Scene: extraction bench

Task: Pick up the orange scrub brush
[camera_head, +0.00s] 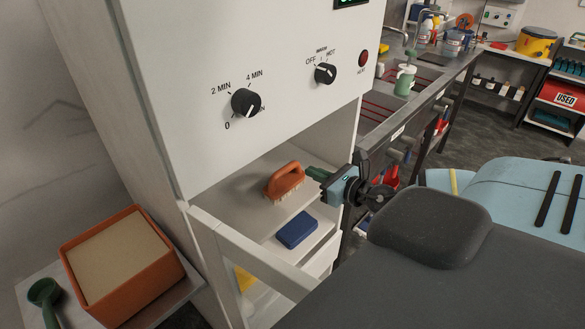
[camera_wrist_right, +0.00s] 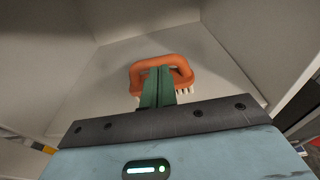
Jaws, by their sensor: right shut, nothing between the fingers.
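The orange scrub brush (camera_head: 286,182) lies on a white shelf in the open bay under the control panel, with its looped handle up and pale bristles down. In the right wrist view the brush (camera_wrist_right: 185,66) is straight ahead, and its lower middle is hidden behind the green fingers. My right gripper (camera_head: 317,173) is just right of the brush, its green fingers shut with nothing between them and pointing at the handle. In the wrist view the fingertips (camera_wrist_right: 160,72) overlap the handle loop; whether they touch it I cannot tell. My left gripper is not in view.
The shelf bay (camera_wrist_right: 95,70) has walls close on both sides. The panel with two black knobs (camera_head: 245,102) overhangs the shelf. An orange box (camera_head: 172,268) and a green scoop (camera_head: 44,291) are at lower left.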

